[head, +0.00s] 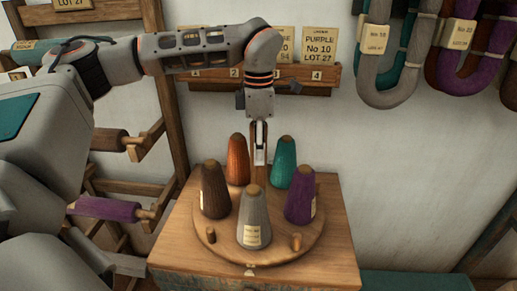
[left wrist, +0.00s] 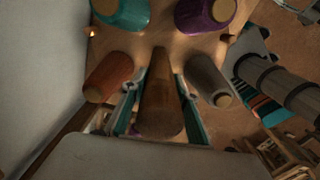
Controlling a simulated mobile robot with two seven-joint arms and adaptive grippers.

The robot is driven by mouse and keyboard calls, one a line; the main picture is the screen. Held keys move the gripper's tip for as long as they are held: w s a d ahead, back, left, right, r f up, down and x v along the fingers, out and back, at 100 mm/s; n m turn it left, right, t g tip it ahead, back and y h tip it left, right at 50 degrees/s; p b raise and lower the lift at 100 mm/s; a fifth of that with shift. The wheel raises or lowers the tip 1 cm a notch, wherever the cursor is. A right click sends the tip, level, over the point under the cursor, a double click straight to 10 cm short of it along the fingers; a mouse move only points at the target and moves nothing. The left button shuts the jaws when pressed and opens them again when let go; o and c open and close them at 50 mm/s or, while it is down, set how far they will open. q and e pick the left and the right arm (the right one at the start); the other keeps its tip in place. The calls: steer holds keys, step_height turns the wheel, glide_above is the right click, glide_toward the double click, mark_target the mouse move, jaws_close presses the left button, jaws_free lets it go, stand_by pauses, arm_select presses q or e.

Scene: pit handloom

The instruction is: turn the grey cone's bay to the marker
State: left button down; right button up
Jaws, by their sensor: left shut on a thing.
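The grey cone (head: 254,226), with a pale label, stands upright at the front of a round wooden turntable (head: 276,253). A small pale marker (head: 250,272) is on the box's front edge, almost straight below the cone in the head view. My left gripper (head: 260,158) points down behind the grey cone, above the turntable's middle. It is shut on an upright wooden post (left wrist: 160,100). The grey cone also shows in the left wrist view (left wrist: 207,80), right of the post. My right gripper is not in view.
Dark brown (head: 214,190), orange (head: 237,160), teal (head: 283,162) and purple (head: 300,196) cones ring the post closely. Short pegs (head: 295,241) stand on the turntable. The wooden box (head: 335,250) carries it. A rack with spools (head: 105,210) stands left; yarn hanks (head: 385,70) hang right.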

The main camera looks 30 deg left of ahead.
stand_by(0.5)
arm_select(q)
steer(key=c, duration=1.6)
jaws_free()
steer(key=shift+o, duration=0.2)
step_height(320, 180, up, 12)
